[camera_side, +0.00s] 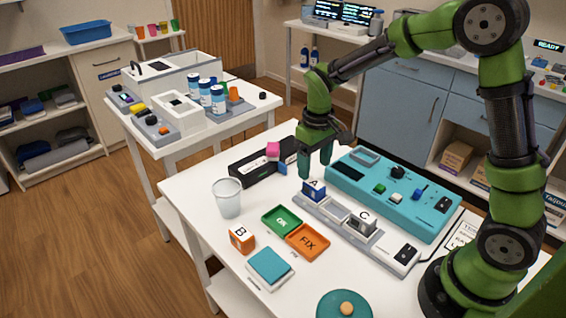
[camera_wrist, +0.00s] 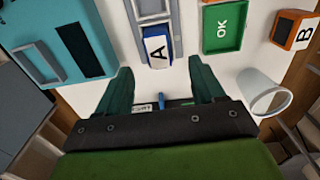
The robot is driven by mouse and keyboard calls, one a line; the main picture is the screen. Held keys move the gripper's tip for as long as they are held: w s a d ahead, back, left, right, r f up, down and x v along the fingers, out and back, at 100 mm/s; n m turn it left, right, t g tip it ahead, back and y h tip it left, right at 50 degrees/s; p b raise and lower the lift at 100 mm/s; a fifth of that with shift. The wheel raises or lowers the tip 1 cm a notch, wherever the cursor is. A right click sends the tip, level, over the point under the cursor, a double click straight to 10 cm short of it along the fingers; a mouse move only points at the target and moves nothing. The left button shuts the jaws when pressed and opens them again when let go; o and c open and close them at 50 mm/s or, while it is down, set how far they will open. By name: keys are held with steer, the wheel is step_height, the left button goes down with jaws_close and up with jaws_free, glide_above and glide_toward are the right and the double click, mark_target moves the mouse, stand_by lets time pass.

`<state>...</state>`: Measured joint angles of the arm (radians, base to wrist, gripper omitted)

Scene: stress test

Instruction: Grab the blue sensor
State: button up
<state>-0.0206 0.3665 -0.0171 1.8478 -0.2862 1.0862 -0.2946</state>
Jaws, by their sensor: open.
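The blue sensor (camera_side: 313,192) is a small blue block with a white top marked A. It sits at the far left end of a grey rack (camera_side: 335,211), beside an empty slot. It also shows in the wrist view (camera_wrist: 157,48), just beyond the fingertips. My gripper (camera_side: 316,173) is above the sensor in the side view, fingers pointing down. In the wrist view my gripper (camera_wrist: 161,65) is open, its two green fingers apart and nothing between them. The sensor lies roughly in line with the gap.
A white block C (camera_side: 361,222) sits in the same rack. An orange block B (camera_side: 242,238), green OK tray (camera_side: 281,221), orange FIX tray (camera_side: 308,241) and clear cup (camera_side: 228,198) stand left. A teal panel (camera_side: 395,195) with knobs and a black box (camera_side: 255,170) flank the gripper.

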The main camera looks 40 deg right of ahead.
mark_target(314, 183)
step_height(314, 183, down, 6)
steer(key=shift+s+d+r, duration=0.1)
stand_by(0.4)
steer(key=c, duration=1.2)
steer(key=shift+r, duration=0.1)
